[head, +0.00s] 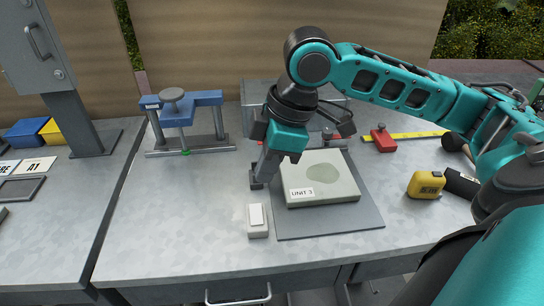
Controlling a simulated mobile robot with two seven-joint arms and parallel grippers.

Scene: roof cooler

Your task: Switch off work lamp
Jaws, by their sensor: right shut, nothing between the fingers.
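A small white box with a rocker-like plate on top (257,219) stands on the metal bench, in front of the grey mat's left edge; it looks like a switch. I cannot tell which way its plate is tipped. No work lamp can be made out for certain. My right gripper (259,180) points down, shut and empty, behind the white box and just left of the pale block marked UNIT 3 (330,193). It appears apart from the white box. My left gripper is not in view.
The pale block sits on a grey mat (330,224). A blue clamp stand (180,112) is at the back left. A yellow tape measure (426,185) and a red-ended yellow strip (415,134) lie right. The bench left of the white box is clear.

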